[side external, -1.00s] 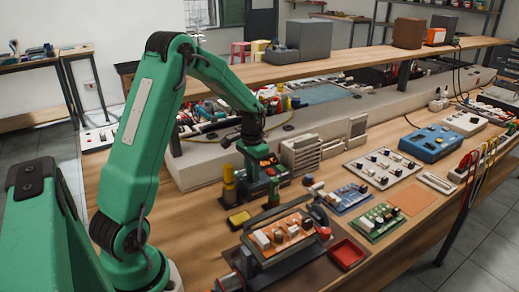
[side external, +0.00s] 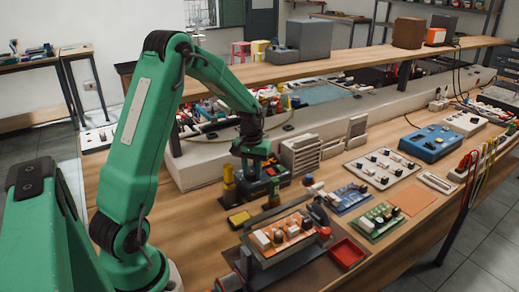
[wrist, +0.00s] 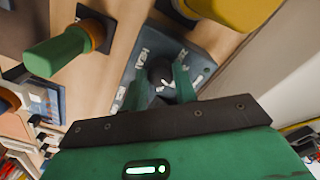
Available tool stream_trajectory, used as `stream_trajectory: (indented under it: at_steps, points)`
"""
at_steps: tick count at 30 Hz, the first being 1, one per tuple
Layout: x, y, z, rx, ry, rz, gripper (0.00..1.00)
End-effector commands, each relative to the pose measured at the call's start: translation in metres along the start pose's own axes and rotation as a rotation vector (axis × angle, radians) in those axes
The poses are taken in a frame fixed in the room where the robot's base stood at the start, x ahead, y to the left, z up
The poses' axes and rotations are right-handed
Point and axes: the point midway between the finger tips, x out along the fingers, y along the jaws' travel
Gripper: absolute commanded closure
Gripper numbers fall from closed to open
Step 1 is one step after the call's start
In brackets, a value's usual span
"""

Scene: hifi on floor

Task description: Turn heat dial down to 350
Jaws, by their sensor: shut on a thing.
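The heat dial (wrist: 160,72) is a dark round knob with a white mark, on the sloped face of a dark grey station (wrist: 202,60) with white lettering. My gripper (wrist: 158,88) is shut on the dial, with one green finger on each side of it. In the side external view my gripper (side external: 257,162) is down at the station (side external: 268,187) and hides most of its face and the dial. The number that the dial points to cannot be read.
A yellow object (wrist: 235,10) is close to the station in the wrist view. A green handle (wrist: 58,52) sticks up on the other side. In the side external view, a circuit board (side external: 285,233) stands in front and grey finned blocks (side external: 300,155) stand to the right.

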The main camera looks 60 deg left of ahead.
Motion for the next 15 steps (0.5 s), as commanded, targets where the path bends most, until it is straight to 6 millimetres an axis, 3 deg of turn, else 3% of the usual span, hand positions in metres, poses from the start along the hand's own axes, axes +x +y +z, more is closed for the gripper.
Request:
stream_trajectory:
  at_steps: [15]
  points:
    - [-0.0014, -0.0034, -0.0029, -0.062, 0.01, 0.003, 0.95]
